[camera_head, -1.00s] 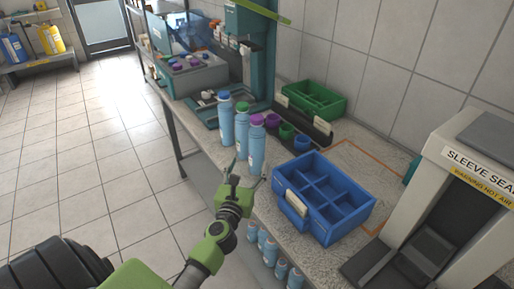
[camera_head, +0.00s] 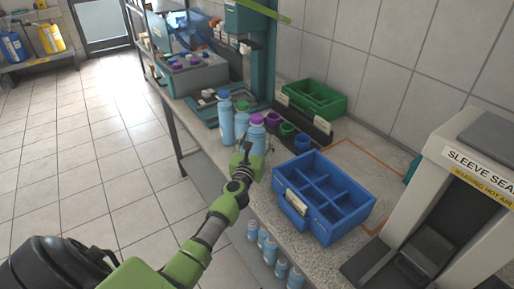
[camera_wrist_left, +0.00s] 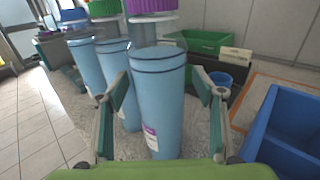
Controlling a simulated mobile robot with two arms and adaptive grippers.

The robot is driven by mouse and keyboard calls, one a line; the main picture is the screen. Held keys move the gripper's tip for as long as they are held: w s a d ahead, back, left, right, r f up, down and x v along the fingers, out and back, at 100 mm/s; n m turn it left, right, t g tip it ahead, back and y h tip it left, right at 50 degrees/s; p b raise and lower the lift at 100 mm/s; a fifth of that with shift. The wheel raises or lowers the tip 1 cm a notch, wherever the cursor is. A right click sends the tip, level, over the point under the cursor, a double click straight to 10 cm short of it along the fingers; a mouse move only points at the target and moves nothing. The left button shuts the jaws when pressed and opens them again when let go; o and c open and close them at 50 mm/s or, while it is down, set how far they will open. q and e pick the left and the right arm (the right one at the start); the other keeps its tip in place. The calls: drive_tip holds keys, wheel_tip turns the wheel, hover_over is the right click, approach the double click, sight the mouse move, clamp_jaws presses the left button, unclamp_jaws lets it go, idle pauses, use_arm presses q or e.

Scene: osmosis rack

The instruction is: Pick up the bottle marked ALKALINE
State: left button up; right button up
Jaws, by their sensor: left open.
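Three light-blue bottles stand upright in a row on the bench: a blue-capped one (camera_head: 226,124), a green-capped one (camera_head: 241,122) and a purple-capped one (camera_head: 257,131). My left gripper (camera_head: 252,156) is at the purple-capped bottle and hides its lower part. In the left wrist view the gripper (camera_wrist_left: 162,82) is open, with one finger on either side of the purple-capped bottle (camera_wrist_left: 160,105). The green-capped bottle (camera_wrist_left: 117,72) is just left of the left finger. No label is readable, so I cannot tell which bottle says ALKALINE. My right gripper is not in view.
A blue divided crate (camera_head: 330,225) stands to the right of the bottles. Several small coloured cups (camera_head: 287,131) sit behind them, with a green crate (camera_head: 325,100) near the wall. A sleeve sealer (camera_head: 480,165) stands at the right. More bottles (camera_head: 270,250) are below the bench top.

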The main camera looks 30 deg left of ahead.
use_arm(q)
drive_tip(key=shift+s, duration=0.1)
drive_tip(key=c, duration=1.7)
drive_tip(key=shift+r, duration=0.15)
